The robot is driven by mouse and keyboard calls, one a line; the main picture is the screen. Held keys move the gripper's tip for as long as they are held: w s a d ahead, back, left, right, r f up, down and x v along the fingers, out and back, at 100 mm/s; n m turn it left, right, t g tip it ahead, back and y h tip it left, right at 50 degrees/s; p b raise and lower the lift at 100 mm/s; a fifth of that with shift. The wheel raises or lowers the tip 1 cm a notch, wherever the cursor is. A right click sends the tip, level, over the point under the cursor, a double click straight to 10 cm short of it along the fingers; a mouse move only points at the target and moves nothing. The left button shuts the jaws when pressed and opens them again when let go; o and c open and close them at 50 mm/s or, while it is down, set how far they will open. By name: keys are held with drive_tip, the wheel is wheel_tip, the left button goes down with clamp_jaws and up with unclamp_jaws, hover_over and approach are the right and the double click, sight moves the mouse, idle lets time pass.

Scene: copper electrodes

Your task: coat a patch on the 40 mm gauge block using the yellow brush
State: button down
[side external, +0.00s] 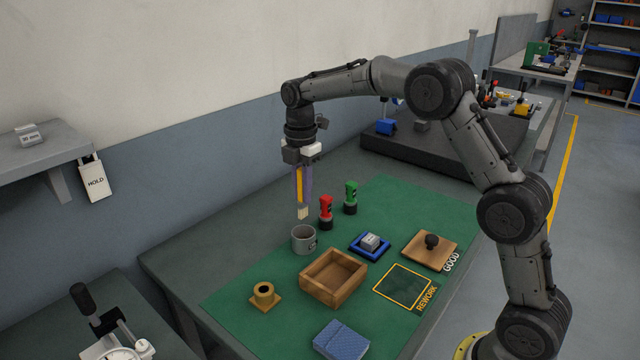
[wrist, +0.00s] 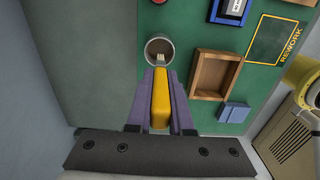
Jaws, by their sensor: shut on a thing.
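My gripper (side external: 304,180) is shut on the yellow brush (side external: 299,188). The brush hangs upright, with pale bristles (side external: 303,212) pointing down. In the side view, the bristle tip is just above the grey cup (side external: 304,243). In the wrist view, the yellow handle (wrist: 161,100) lies between the purple fingers, and the bristles overlap the opening of the cup (wrist: 153,41). A small grey gauge block (side external: 370,241) sits in a blue tray (side external: 357,250) on the green mat. Its label is too small to read. The wrist view shows it at the top edge (wrist: 235,6).
Red (side external: 326,211) and green (side external: 350,196) stamp-like tools stand behind the cup. An open wooden box (side external: 333,296), brass-coloured ring holder (side external: 263,297), blue cloth (side external: 341,341) and wooden knobbed board (side external: 429,251) surround the tray. The outlined REWORK square (side external: 403,286) is empty.

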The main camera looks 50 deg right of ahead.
sight(303, 217)
drive_tip(key=shift+f, duration=3.65)
drive_tip(key=shift+f, duration=0.65)
drive_tip(key=shift+r, duration=0.1)
drive_tip(key=shift+r, duration=3.5)
